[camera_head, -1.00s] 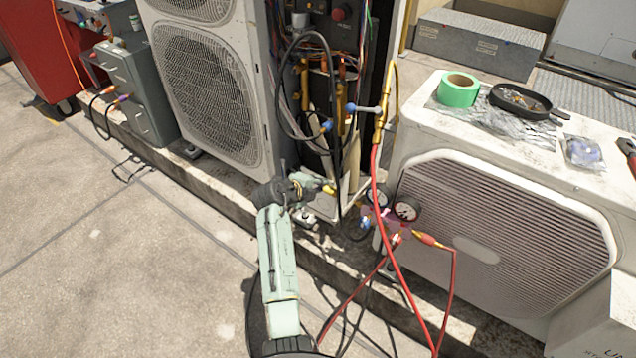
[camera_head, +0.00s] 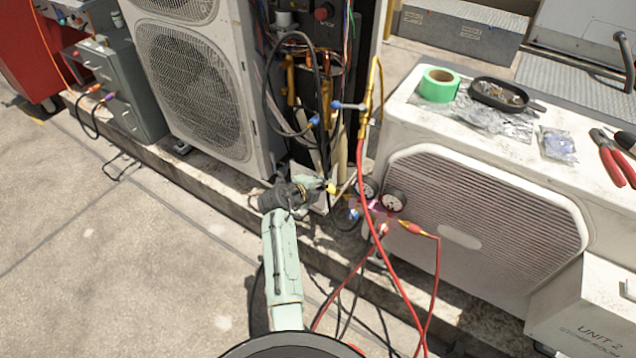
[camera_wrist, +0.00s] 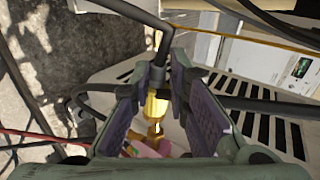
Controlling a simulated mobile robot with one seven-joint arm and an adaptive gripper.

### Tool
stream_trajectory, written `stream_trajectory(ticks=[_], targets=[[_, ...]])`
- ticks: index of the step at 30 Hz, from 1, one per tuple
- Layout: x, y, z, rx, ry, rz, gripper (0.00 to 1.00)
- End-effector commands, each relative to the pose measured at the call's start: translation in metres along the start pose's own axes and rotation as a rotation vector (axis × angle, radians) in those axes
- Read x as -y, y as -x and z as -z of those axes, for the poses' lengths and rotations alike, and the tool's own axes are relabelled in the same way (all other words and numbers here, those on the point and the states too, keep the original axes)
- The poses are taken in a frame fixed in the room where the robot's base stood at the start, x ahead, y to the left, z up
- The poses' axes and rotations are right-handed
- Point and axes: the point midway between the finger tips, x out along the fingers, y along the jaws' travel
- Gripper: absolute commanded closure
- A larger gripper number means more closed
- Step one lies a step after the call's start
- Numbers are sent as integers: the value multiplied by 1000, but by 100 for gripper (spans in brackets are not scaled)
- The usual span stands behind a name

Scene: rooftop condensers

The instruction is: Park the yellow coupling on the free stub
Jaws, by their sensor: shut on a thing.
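My gripper (camera_head: 322,184) is at the foot of the open condenser cabinet, left of the two gauges. In the wrist view its purple-padded jaws (camera_wrist: 167,108) are closed around the yellow coupling (camera_wrist: 156,104), on the end of a black hose (camera_wrist: 155,68). The coupling also shows as a small yellow spot at the jaw tips in the head view (camera_head: 331,188). The gauge manifold (camera_head: 378,213) hangs just right of my gripper. A brass fitting (camera_wrist: 155,138) and a pink part show below the coupling; I cannot tell whether they touch it. I cannot pick out the free stub for certain.
Red hoses (camera_head: 398,300) hang in front of the white condenser unit (camera_head: 470,215) at right. A black hose loops (camera_head: 268,95) down the cabinet. Green tape (camera_head: 438,84), a black dish (camera_head: 503,95) and red pliers (camera_head: 612,160) lie on the unit. The floor at left is mostly clear.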

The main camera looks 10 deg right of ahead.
Motion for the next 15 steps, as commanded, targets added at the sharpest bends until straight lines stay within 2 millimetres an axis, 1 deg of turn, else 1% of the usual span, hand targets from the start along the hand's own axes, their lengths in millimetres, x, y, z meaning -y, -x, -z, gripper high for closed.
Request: stream_trajectory(ticks=[7, 15], targets=[[0, 0, 0, -1, 52, 2, 100], [0, 0, 0, -1, 53, 1, 100]])
